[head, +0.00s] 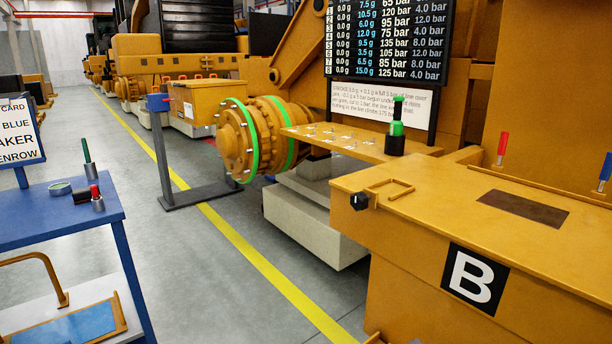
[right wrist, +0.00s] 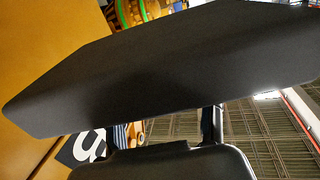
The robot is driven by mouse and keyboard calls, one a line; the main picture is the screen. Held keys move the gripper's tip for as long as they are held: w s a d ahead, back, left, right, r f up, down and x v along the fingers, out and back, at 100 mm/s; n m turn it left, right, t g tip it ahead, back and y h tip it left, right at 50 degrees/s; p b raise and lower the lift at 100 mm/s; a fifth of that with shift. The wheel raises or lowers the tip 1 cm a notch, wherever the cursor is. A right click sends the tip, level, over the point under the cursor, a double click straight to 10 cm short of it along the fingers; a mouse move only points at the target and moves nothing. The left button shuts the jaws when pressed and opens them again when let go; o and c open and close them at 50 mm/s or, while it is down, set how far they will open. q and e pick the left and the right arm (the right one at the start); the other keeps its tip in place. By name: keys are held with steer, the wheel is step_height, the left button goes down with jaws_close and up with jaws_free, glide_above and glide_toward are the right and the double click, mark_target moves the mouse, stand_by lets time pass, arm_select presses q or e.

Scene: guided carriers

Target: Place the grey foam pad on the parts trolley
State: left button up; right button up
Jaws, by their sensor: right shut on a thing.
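A dark grey slab, the grey foam pad (right wrist: 160,75), fills most of the right wrist view, tilted. My right gripper (right wrist: 208,132) is shut on it; a dark part of the gripper shows below the pad, and the fingertips are mostly hidden. Neither gripper nor the pad shows in the head view. A blue trolley (head: 35,225), which looks like the parts trolley, stands at the left edge of the head view, partly cut off. My left gripper is not in view.
The trolley top holds a green-handled tool (head: 88,160), a green ring (head: 60,188) and small red and black parts (head: 92,198). A sign (head: 18,130) stands behind. The orange bench marked B (head: 475,278) fills the right. Grey floor with a yellow line (head: 265,275) lies between.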

steer(key=shift+a+r+m+h, duration=0.2)
steer(key=shift+r+m+h, duration=0.1)
steer(key=shift+m+h, duration=0.15)
steer(key=shift+d+r+m+t+h, duration=0.1)
steer(key=shift+r+m+t+h, duration=0.15)
steer(key=shift+m+t+h, duration=0.7)
steer(key=shift+s+d+r+m+h, duration=0.1)
steer(key=shift+d+m+h, duration=0.1)
steer(key=shift+h, duration=0.4)
steer(key=shift+s+d+m+h, duration=0.1)
steer(key=shift+d+m+h, duration=0.1)
steer(key=shift+h, duration=0.4)
steer(key=shift+s+d+m+h, duration=0.15)
steer(key=shift+d+m+h, duration=0.55)
steer(key=shift+h, duration=0.3)
steer(key=shift+s+d+h, duration=0.2)
steer(key=shift+d+h, duration=0.05)
steer(key=shift+h, duration=0.25)
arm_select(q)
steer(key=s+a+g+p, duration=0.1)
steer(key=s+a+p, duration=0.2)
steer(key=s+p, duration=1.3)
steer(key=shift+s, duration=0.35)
arm_select(e)
steer(key=s+r, duration=0.7)
steer(key=r, duration=0.5)
steer(key=shift+s+r, duration=0.35)
steer(key=shift+s, duration=0.05)
